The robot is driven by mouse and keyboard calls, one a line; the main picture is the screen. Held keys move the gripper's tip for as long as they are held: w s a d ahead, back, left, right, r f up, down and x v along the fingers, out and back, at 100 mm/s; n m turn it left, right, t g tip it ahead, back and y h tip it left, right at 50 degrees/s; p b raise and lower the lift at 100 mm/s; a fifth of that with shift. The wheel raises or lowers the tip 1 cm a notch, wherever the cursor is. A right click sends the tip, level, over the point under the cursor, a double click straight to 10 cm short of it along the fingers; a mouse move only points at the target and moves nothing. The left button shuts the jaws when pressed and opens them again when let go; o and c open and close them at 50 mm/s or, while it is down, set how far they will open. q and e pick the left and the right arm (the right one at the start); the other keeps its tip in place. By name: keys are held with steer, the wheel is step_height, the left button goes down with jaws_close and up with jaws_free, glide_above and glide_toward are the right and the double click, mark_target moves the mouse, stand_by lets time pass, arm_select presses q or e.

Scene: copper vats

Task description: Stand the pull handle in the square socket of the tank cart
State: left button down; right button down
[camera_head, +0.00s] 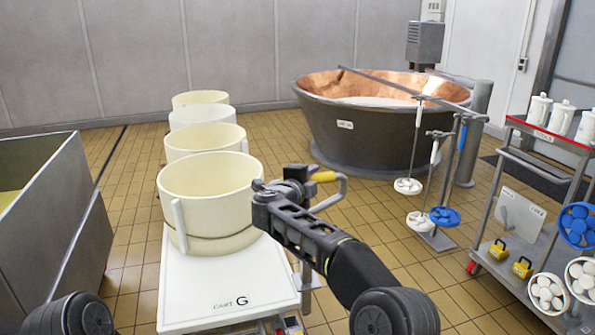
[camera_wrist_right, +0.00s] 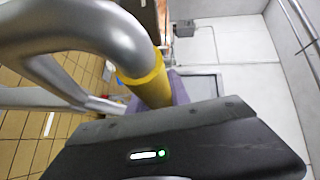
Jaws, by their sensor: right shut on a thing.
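The pull handle (camera_head: 338,188) is a bent grey metal tube with a yellow part. My right gripper (camera_head: 288,183) is shut on it, to the right of the nearest cream tub. In the right wrist view the handle's thick grey bend and yellow band (camera_wrist_right: 143,76) fill the upper left. The tank cart (camera_head: 215,292) has a white top marked "CART G" and carries the cream tub (camera_head: 208,190). I cannot make out its square socket; my right arm covers part of the cart's right side. My left gripper is out of view; only my left arm shows at bottom left.
More cream tubs (camera_head: 200,140) stand in a row behind. A large copper-lined vat (camera_head: 365,130) stands at the back. Stirring tools (camera_head: 445,215) hang on a stand right of centre. A shelf trolley (camera_head: 510,215) stands right, a grey steel tank (camera_head: 70,235) left. Tiled floor lies open between.

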mark_target(344, 194)
steer(key=shift+y, duration=0.3)
steer(key=d+f, duration=0.1)
steer(key=d, duration=0.1)
steer(key=s+d+f, duration=0.1)
steer(key=d+f, duration=0.1)
steer(key=d, duration=0.1)
steer(key=s+d+f, duration=0.1)
steer(key=d, duration=0.2)
steer(key=shift+s+f+p, duration=0.25)
steer(key=shift+f+p, duration=0.05)
steer(key=s+d+f+n+t+y, duration=0.1)
steer(key=s+d+f+n+y, duration=0.1)
steer(key=s+f, duration=0.5)
steer(key=s+d+f+n+y+p, duration=0.1)
steer(key=s+d+f+n+y, duration=0.1)
steer(key=s+f, duration=0.5)
steer(key=s+n+y, duration=0.1)
steer(key=s+y, duration=0.1)
steer(key=s, duration=0.4)
steer(key=shift+s+d+t+y, duration=0.3)
steer(key=shift+s+d+t, duration=0.1)
